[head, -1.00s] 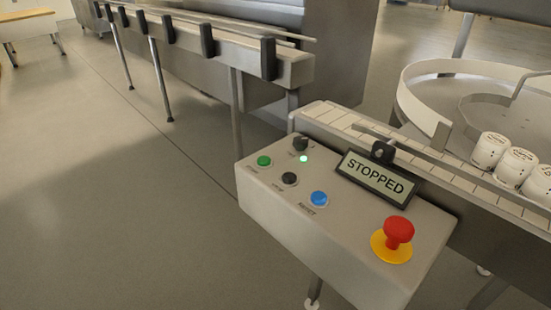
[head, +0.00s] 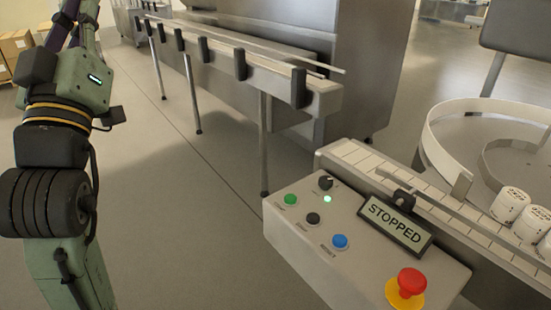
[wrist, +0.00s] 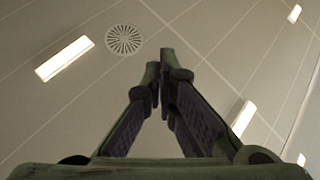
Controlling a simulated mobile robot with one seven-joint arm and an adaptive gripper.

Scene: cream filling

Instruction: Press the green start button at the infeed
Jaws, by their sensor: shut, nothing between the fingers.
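The green start button (head: 291,200) sits at the upper left of a grey control box (head: 290,246) in the head view. It stands clear and unobstructed. A small display (head: 394,223) on the box reads STOPPED. My gripper (wrist: 162,75) shows in the wrist view, pointing up at the ceiling. Its fingers meet at the tips and hold nothing. In the head view my arm is raised at the left, well apart from the box, and the gripper itself is out of that view.
The box also carries a black button (head: 313,218), a black knob (head: 326,182), a blue button (head: 340,241) and a red mushroom button (head: 411,282). A conveyor (head: 365,165) and round table (head: 440,130) with white jars (head: 511,205) lie behind. Open floor (head: 190,240) lies left of the box.

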